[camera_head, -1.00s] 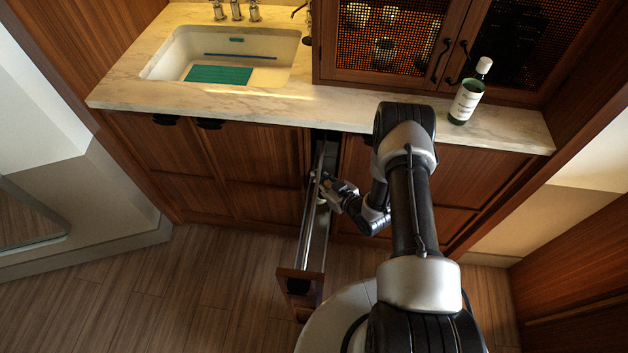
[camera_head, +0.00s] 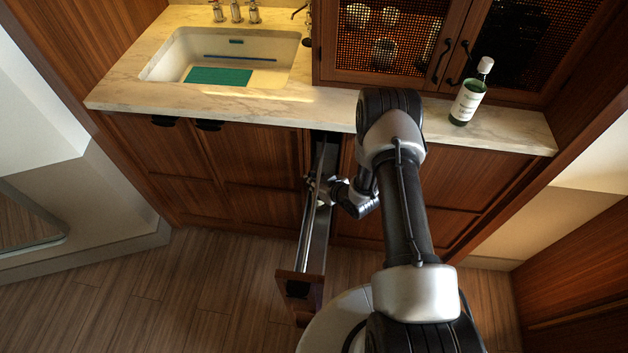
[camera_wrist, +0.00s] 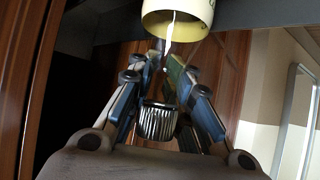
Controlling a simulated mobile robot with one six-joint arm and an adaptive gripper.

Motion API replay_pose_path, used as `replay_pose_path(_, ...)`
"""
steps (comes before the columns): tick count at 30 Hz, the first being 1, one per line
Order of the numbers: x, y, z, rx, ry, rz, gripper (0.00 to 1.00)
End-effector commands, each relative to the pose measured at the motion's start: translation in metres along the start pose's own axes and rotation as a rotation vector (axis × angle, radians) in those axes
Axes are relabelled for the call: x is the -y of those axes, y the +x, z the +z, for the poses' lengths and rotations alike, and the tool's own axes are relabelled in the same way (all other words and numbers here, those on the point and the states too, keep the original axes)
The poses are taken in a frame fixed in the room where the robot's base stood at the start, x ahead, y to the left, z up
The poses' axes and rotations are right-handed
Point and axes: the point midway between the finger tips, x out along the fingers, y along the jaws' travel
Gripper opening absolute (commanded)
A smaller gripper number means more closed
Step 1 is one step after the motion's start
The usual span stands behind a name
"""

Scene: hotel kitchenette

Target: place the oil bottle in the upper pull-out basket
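In the wrist view, a bottle with a ribbed metal cap (camera_wrist: 157,121) and a cream label (camera_wrist: 180,14) lies between my fingers, cap toward the camera; I take it as the oil bottle. My gripper (camera_wrist: 164,68) appears closed around its neck. In the head view, my gripper (camera_head: 319,187) reaches over the narrow pull-out unit (camera_head: 300,280) from its right side. The bottle is too small and covered there to make out clearly. The pull-out is drawn out from under the counter; its basket floors are hard to see.
A green bottle with a white cap and white label (camera_head: 467,102) stands on the right of the marble counter (camera_head: 400,100), below the mesh-door cabinet (camera_head: 390,50). The sink (camera_head: 225,55) is at the left. Floor left of the pull-out is clear.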

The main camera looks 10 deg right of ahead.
Motion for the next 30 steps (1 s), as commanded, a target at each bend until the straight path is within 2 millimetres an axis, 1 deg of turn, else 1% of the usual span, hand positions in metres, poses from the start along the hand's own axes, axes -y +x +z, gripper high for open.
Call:
replay_pose_path(1, 0.0, 0.0, 0.0, 0.0, 0.0, 0.0, 0.22)
replay_pose_path(8, 0.0, 0.0, -0.001, -0.001, -0.001, 0.0, 0.37)
replay_pose_path(16, 0.0, 0.0, -0.001, -0.002, -0.001, 0.0, 0.38)
replay_pose_path(19, -0.001, -0.004, -0.001, -0.002, 0.0, 0.001, 0.38)
replay_pose_path(23, -0.001, -0.021, -0.003, -0.002, 0.001, 0.002, 0.38)
replay_pose_path(30, -0.002, -0.073, -0.003, -0.001, 0.003, 0.004, 0.38)
